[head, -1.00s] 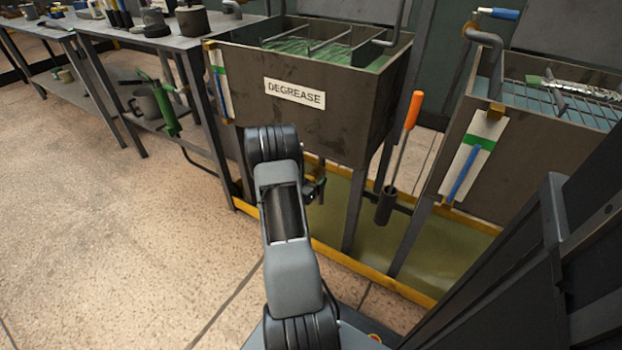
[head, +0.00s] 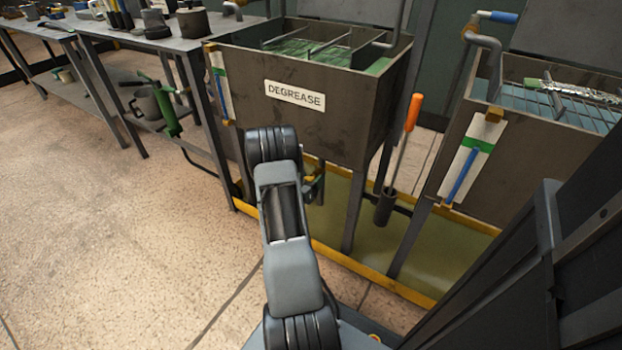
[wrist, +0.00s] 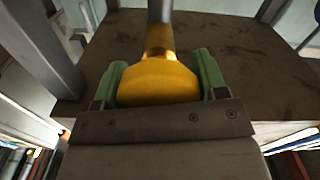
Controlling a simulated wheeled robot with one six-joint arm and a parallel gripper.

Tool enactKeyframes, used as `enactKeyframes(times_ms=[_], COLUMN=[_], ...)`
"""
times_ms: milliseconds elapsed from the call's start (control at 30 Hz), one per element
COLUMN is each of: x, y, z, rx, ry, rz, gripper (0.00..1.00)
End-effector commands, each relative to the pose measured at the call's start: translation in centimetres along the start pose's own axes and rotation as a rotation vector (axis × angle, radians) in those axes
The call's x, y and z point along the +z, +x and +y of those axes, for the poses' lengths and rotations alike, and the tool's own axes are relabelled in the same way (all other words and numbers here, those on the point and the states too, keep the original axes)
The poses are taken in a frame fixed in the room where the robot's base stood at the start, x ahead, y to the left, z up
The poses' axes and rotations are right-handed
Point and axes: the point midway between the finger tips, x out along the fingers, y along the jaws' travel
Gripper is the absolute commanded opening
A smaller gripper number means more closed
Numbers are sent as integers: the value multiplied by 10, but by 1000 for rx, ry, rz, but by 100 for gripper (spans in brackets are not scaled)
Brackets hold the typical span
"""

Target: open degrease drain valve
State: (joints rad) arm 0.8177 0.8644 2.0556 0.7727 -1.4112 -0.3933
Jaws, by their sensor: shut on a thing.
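The degrease tank (head: 315,125), dark and labelled DEGREASE, stands on legs with greenish liquid inside. Under it, a small yellow brass-coloured valve part (head: 318,172) shows just right of my arm; the rest is hidden behind the arm. In the wrist view, the yellow valve part (wrist: 158,82) hangs from a grey pipe under the dark tank underside. My gripper (wrist: 160,74) has its green fingers on both sides of it and is shut on it. In the head view my arm hides most of the gripper. A handle cannot be made out.
A yellow-edged tray (head: 335,257) lies on the floor below the tank. An orange-handled tool (head: 411,112) stands in a dark holder to the right. Another tank (head: 490,200) is farther right. A workbench (head: 165,40) is at left; the left floor is clear.

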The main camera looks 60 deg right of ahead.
Motion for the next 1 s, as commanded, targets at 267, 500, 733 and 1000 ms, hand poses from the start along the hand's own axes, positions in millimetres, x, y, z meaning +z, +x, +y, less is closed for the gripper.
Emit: enactKeyframes(times_ms=[267, 500, 733, 1000], x=[-1, 0, 0, 2], y=[0, 0, -1, 0], z=[-1, -3, -4, -5], rx=[0, -1, -2, -1], ry=[-265, -493, -711, -968], rz=[-1, -2, -2, -1], gripper=[42, 42, 42, 42])
